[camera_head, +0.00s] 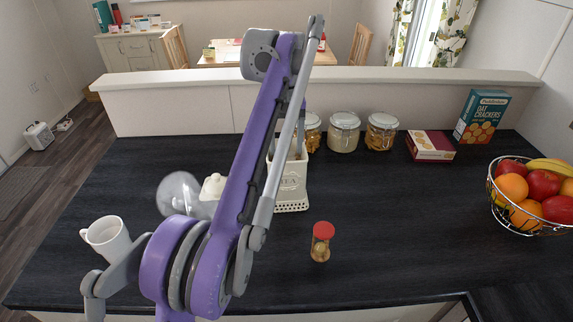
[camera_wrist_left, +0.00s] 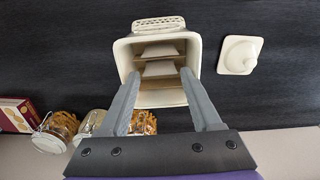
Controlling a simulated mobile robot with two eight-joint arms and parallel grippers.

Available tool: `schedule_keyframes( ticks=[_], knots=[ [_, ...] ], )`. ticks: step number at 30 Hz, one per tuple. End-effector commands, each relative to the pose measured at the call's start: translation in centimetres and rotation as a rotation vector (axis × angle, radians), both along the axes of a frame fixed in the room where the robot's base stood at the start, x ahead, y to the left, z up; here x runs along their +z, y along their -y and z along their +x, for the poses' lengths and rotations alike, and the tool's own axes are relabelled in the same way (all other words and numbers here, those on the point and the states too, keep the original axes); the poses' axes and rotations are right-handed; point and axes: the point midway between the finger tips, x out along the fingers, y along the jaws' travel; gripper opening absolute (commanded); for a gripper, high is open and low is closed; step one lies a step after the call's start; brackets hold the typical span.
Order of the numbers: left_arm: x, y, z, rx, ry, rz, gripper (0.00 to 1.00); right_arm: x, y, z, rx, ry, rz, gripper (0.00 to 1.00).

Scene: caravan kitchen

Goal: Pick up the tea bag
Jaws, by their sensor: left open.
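The white tea canister (camera_head: 292,181) stands open on the dark counter, partly behind my left arm in the head view. In the left wrist view I look down into the canister (camera_wrist_left: 122,58), and several pale tea bags (camera_wrist_left: 160,69) lie stacked in it. My left gripper (camera_wrist_left: 160,78) is open, with its two fingers apart over the canister's mouth and nothing between them. I cannot tell how far the fingertips reach inside. The canister's lid (camera_wrist_left: 240,52) lies on the counter beside it; it also shows in the head view (camera_head: 212,187). My right gripper is not in view.
A white mug (camera_head: 106,241) and a clear glass item (camera_head: 179,192) stand to the left. A red-topped jar (camera_head: 321,242) stands in front. Glass jars (camera_head: 343,133), a red box (camera_head: 430,147), a cracker box (camera_head: 481,117) and a fruit basket (camera_head: 528,220) stand behind and right. The front right counter is clear.

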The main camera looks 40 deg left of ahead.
Motion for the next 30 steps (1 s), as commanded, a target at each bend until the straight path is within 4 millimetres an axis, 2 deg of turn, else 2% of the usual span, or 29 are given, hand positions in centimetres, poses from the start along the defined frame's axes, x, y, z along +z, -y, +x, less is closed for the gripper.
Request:
schedule_keyframes(
  ticks=[1, 6, 14, 21, 24, 30],
  knots=[
    [-1.1, 0.1, -0.1, 0.0, -0.001, 0.0, 0.65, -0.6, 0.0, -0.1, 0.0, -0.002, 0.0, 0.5],
    [-2.7, 0.1, 0.0, 0.0, 0.0, 0.0, 0.65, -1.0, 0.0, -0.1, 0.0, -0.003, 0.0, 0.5],
    [-2.7, 0.1, 0.0, 0.0, 0.0, 0.0, 0.63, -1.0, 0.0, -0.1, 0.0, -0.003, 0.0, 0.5],
    [-2.7, 0.1, 0.0, 0.0, 0.0, 0.0, 0.2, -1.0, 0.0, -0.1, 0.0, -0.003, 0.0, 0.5],
    [-2.7, 0.1, 0.0, 0.0, 0.0, 0.0, 0.04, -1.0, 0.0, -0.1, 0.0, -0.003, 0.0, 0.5],
    [-2.6, 0.1, 0.0, 0.0, 0.001, 0.001, 0.03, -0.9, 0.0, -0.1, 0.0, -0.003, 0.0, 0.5]
  ],
)
